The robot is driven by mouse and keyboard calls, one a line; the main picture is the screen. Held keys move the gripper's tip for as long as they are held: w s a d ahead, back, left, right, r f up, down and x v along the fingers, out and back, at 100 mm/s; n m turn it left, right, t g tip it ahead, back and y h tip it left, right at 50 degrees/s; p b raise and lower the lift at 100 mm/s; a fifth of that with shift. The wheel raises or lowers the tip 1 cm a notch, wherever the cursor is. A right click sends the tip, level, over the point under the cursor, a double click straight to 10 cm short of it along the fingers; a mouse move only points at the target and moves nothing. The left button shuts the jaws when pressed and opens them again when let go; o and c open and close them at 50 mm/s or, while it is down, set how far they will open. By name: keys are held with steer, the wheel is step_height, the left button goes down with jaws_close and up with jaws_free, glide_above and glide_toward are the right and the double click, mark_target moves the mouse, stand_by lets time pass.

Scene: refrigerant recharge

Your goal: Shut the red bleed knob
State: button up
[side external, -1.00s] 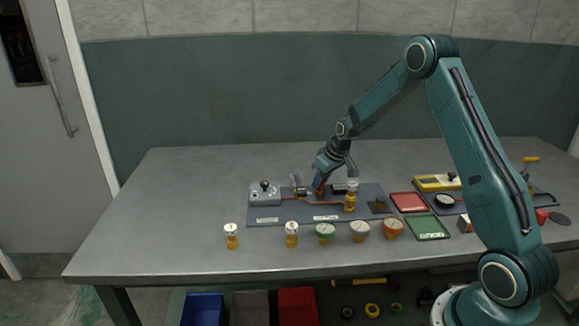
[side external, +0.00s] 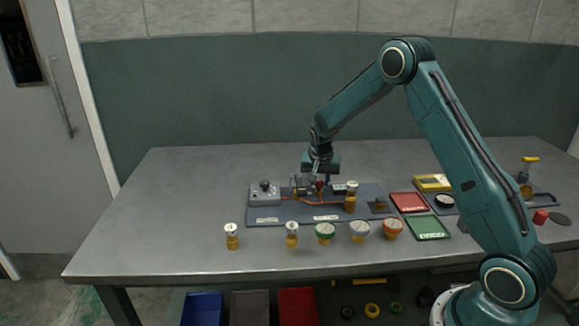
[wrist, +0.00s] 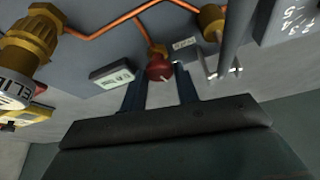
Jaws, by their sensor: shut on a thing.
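A white mark shows on the knob's face. The fine contact is too small to see in the side external view.
A brass part with a white cap (side external: 351,188) stands to the right on the board. A grey box with a dial (side external: 264,193) sits to the left, with metal posts near the knob. Several capped parts (side external: 325,232) line the table front. Red (side external: 408,201) and green trays lie right.

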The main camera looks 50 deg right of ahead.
steer(key=shift+w+m+g, duration=0.1)
steer(key=shift+m+g, duration=0.3)
steer(key=shift+m, duration=0.7)
steer(key=o, duration=1)
steer(key=shift+c, duration=0.2)
steer(key=v, duration=1.4)
steer(key=shift+a, duration=0.25)
steer(key=shift+w+f, duration=0.1)
steer(key=shift+f, duration=0.05)
